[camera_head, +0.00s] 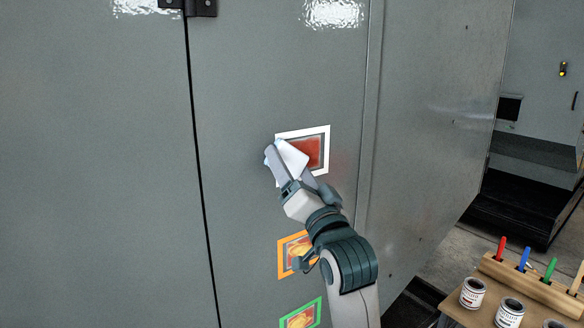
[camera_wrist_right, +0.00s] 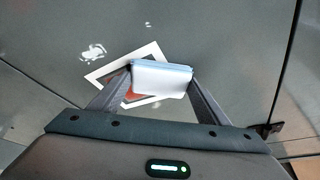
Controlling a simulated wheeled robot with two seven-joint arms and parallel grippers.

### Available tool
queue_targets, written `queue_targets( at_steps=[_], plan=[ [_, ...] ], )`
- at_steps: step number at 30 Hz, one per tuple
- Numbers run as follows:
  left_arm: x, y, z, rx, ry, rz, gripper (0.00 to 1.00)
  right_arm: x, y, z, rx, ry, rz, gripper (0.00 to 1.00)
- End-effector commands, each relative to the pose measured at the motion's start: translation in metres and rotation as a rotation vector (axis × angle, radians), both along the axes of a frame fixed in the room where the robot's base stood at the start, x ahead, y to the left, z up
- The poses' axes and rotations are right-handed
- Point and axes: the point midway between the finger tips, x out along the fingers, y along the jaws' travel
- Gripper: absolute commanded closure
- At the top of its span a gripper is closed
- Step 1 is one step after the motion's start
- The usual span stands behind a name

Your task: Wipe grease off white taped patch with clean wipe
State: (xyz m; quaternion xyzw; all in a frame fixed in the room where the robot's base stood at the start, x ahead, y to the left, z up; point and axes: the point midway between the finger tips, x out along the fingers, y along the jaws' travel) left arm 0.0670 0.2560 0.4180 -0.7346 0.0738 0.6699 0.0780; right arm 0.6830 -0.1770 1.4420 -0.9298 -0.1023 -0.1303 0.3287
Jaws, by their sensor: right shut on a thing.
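The white taped patch (camera_head: 327,151) is on the grey cabinet door, a white square frame around a dark reddish smear. It also shows in the right wrist view (camera_wrist_right: 151,50), partly hidden behind the wipe. My right gripper (camera_head: 287,163) is shut on a white folded wipe (camera_head: 291,157) in front of the patch's left side. In the right wrist view the wipe (camera_wrist_right: 161,79) is a pale pad between the two fingers. I cannot tell whether the wipe touches the door. My left gripper is not in view.
An orange-taped patch (camera_head: 283,259) and a green-taped patch (camera_head: 300,316) with yellowish smears are below. A bench (camera_head: 450,304) at lower right holds several cans and a wooden rack (camera_head: 528,285) with coloured handles. A door seam runs left of the patches.

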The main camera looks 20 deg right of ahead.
Motion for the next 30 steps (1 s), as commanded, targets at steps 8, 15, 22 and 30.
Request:
queue_targets(
  at_steps=[8,15,22,30],
  plan=[
    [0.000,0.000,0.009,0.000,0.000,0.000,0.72,-0.017,-0.007,0.002,0.001,-0.002,-0.001,0.48],
    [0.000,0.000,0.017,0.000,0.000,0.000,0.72,-0.036,-0.014,0.001,0.000,0.000,-0.001,0.48],
    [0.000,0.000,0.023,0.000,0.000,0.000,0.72,-0.052,-0.019,0.001,0.000,0.000,-0.001,0.48],
    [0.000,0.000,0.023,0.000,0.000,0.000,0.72,-0.056,-0.021,0.000,0.000,-0.001,-0.001,0.48]
  ],
)
